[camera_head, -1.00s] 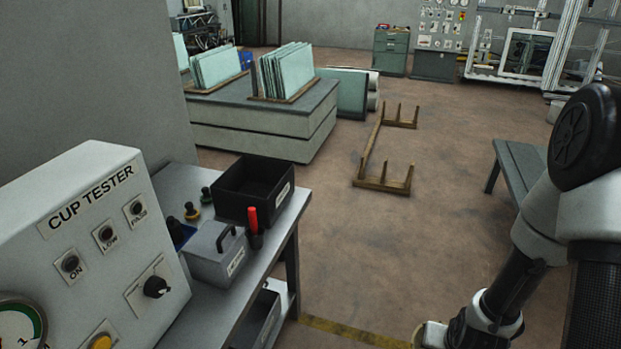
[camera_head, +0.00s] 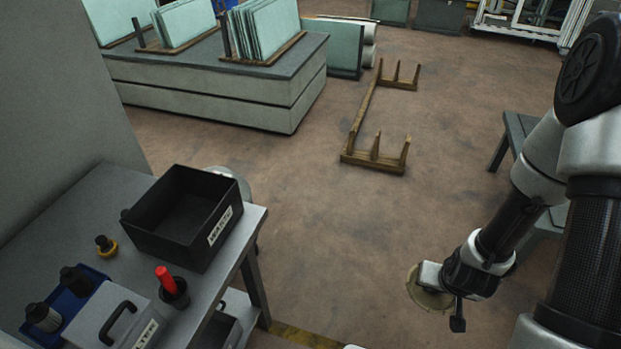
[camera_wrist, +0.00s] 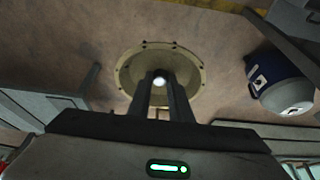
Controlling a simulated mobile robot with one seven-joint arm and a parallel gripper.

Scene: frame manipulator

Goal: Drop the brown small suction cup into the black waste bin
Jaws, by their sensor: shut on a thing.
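The black waste bin (camera_head: 160,232) stands open on the grey bench at the left in the head view. My gripper (camera_head: 434,284) is at the lower right, over the floor and well to the right of the bin. It is shut on a tan-brown round suction cup (camera_head: 414,292), partly hidden behind the gripper. In the wrist view the cup's wide, studded rim (camera_wrist: 128,75) spreads beyond my two fingers (camera_wrist: 161,100), which close at its middle.
A wooden frame (camera_head: 357,125) lies on the floor. Floor between bench and gripper is open.

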